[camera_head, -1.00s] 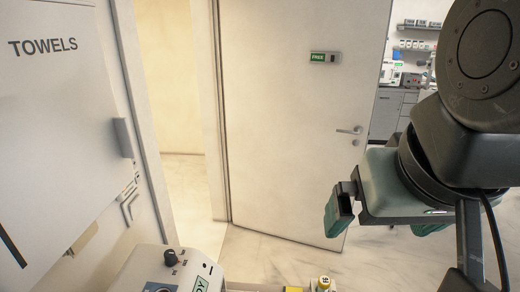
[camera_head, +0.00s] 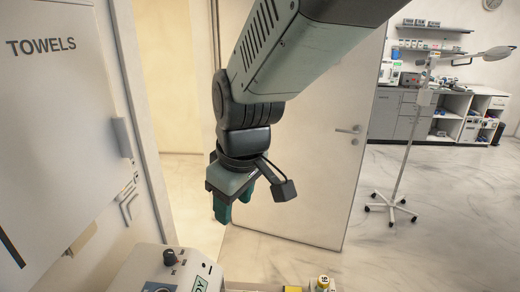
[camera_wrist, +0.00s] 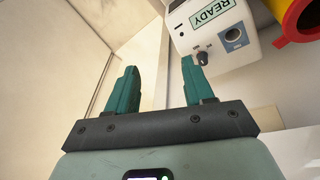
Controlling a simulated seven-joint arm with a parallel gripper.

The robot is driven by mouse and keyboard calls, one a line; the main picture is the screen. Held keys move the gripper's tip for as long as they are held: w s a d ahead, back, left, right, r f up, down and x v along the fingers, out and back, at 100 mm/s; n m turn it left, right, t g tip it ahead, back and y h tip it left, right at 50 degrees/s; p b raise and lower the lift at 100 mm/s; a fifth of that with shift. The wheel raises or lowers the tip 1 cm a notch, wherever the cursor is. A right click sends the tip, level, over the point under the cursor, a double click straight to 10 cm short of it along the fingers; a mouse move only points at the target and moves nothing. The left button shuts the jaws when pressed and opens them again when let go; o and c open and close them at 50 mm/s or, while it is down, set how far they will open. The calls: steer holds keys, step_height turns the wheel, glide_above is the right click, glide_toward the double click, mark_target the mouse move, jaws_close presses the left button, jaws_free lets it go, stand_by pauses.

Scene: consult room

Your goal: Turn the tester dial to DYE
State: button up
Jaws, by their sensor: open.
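The tester (camera_head: 150,270) is a pale box at the bottom of the head view, cut off by the frame edge. Its dark dial (camera_head: 170,257) sits on the top left part of its face, with small marks beside it that are too small to read. In the wrist view the tester (camera_wrist: 228,62) shows a green READY label, and its dial (camera_wrist: 202,57) is near my right fingertip. My gripper (camera_head: 235,208) is open and empty, pointing down, above and to the right of the dial in the head view. Its two green fingers (camera_wrist: 160,80) stand apart in the wrist view.
A white cabinet marked TOWELS (camera_head: 55,110) stands at the left. A door (camera_head: 320,190) is behind my arm. A yellow-topped vial (camera_head: 322,283) is right of the tester. A red and yellow container (camera_wrist: 297,20) shows in the wrist view. A lamp stand (camera_head: 405,150) is far right.

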mark_target(168, 254)
steer(key=a+f+n+g+y, duration=0.25)
steer(key=a+f+n, duration=0.3)
steer(key=a, duration=0.55)
steer(key=shift+m, duration=0.45)
steer(key=x, duration=1)
steer(key=shift+w+a+f, duration=0.25)
steer(key=shift+f, duration=0.1)
steer(key=shift+c, duration=0.4)
jaws_close()
steer(key=shift+m+t, duration=0.25)
steer(key=shift+m, duration=0.05)
steer(key=m+t, duration=0.1)
steer(key=m, duration=0.1)
steer(key=m+t+h, duration=0.1)
steer(key=m, duration=0.2)
steer(key=shift+s+a+m, duration=0.15)
steer(key=shift+s+m, duration=0.1)
steer(key=shift+m, duration=0.05)
steer(key=m+h, duration=0.1)
steer(key=m, duration=0.1)
steer(key=m+t, duration=0.1)
steer(key=m, duration=0.2)
steer(key=shift+m+h, duration=0.3)
steer(key=shift+h, duration=0.05)
